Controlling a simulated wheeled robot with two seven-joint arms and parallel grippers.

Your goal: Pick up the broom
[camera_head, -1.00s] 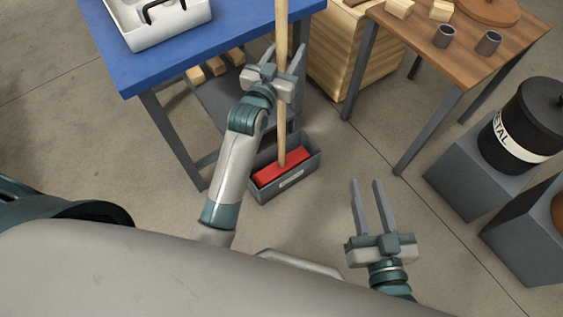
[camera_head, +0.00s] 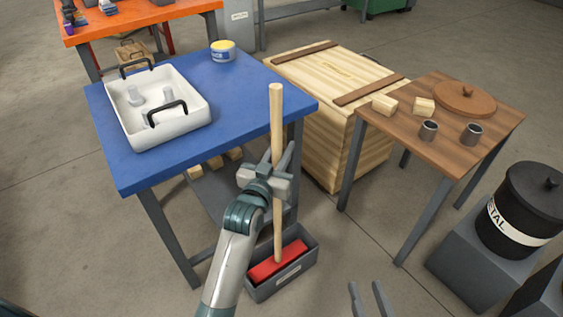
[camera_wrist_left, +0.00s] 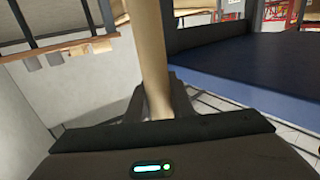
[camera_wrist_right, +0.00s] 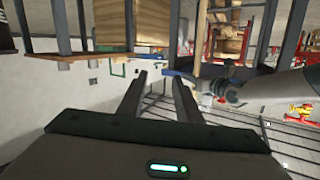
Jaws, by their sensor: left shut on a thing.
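The broom (camera_head: 277,118) stands upright with a pale wooden handle and a red head (camera_head: 278,262) in a grey open bin (camera_head: 292,283) on the floor. The handle also shows in the left wrist view (camera_wrist_left: 150,60). My left gripper (camera_head: 279,165) is shut on the handle around its middle. The bottom of the broom head is hidden by the bin walls. My right gripper (camera_head: 371,292) is low at the bottom edge of the head view, apart from the broom. Its fingers are spread and empty in the right wrist view (camera_wrist_right: 160,90).
A blue table (camera_head: 245,95) with a white tray (camera_head: 180,125) and a tin (camera_head: 222,52) stands beside the broom. A wooden crate (camera_head: 325,130) and a brown table (camera_head: 440,140) stand to the right. A black drum (camera_head: 525,190) is at far right.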

